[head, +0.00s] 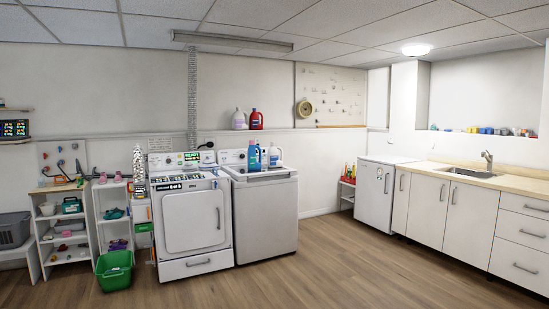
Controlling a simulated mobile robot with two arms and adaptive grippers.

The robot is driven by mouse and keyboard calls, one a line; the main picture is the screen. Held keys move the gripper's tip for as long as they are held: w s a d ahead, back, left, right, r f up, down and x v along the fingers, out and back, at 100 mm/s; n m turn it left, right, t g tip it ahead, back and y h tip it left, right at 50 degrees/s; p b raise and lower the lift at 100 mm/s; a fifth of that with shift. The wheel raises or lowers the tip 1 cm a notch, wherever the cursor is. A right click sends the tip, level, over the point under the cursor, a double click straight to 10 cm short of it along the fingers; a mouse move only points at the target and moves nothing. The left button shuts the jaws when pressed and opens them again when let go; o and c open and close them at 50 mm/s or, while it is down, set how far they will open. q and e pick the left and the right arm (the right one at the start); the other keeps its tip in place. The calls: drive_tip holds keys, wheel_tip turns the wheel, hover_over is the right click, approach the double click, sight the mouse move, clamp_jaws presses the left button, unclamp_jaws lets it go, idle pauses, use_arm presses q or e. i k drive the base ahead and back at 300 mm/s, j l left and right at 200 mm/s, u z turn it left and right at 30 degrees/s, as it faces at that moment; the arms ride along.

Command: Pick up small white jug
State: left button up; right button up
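A white jug (274,155) with a blue top stands on the back part of the right-hand washing machine (265,215), beside blue bottles (253,156). Another whitish jug (239,120) with a purplish top stands on the wall ledge above, next to a red jug (257,120). I cannot tell for certain which of the two pale jugs is the small white one. Both are upright and far across the room. Neither of my grippers is in view.
A white dryer (193,222) stands left of the washer. A green bin (115,270) is on the floor before low shelves (60,235). White cabinets with a sink (468,173) line the right side. The wooden floor (330,265) in front is clear.

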sight(273, 160)
drive_tip(key=u, duration=0.1)
drive_tip(key=i, duration=5.35)
drive_tip(key=i+z, duration=0.1)
drive_tip(key=i, duration=0.55)
drive_tip(key=i+j+z, duration=0.1)
drive_tip(key=i, duration=0.55)
drive_tip(key=i+j+z, duration=0.1)
drive_tip(key=i, duration=0.55)
drive_tip(key=j, duration=0.1)
